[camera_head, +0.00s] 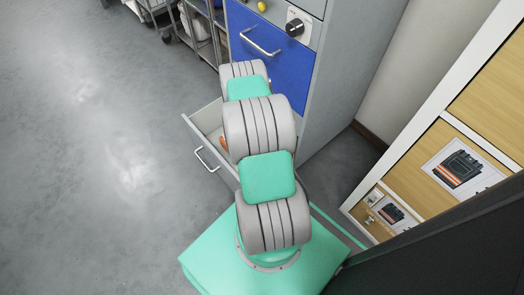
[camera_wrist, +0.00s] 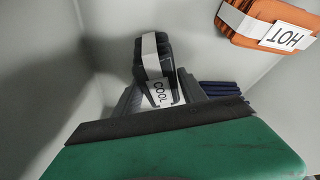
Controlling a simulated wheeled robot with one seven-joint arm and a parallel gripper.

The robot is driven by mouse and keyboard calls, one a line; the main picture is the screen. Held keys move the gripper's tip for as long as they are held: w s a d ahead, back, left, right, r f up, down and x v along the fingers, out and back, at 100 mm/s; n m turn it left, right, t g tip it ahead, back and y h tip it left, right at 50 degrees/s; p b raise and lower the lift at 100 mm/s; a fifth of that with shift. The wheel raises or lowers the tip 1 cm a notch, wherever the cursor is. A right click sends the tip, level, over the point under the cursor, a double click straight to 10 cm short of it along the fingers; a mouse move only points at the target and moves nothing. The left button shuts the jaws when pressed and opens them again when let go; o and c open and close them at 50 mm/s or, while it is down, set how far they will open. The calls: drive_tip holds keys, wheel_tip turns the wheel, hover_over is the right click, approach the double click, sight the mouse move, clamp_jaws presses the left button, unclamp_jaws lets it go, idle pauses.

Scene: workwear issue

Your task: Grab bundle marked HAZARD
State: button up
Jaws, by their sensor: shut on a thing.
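My gripper (camera_wrist: 157,92) shows in the wrist view with its dark fingers on either side of a black bundle (camera_wrist: 165,52). It is shut on this bundle, which has a pale band and a white tag reading COOL. An orange bundle (camera_wrist: 262,17) with a pale band and a tag reading HOT lies apart at the upper right. A dark blue bundle (camera_wrist: 222,88) lies just right of the fingers, partly hidden by my gripper. No tag reading HAZARD is visible. In the head view my arm hides the gripper.
The bundles are in an open grey drawer (camera_head: 205,121) with pale walls close around my gripper. A cabinet with a blue drawer front (camera_head: 285,74) stands above it. A wooden-fronted locker (camera_head: 445,150) is at the right. The floor at the left is clear.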

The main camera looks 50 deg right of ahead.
drive_tip(key=shift+f, duration=0.3)
drive_tip(key=shift+f, duration=0.15)
drive_tip(key=o, duration=1.1)
drive_tip(key=shift+c, duration=0.2)
drive_tip(key=o, duration=0.5)
drive_tip(key=shift+c, duration=0.2)
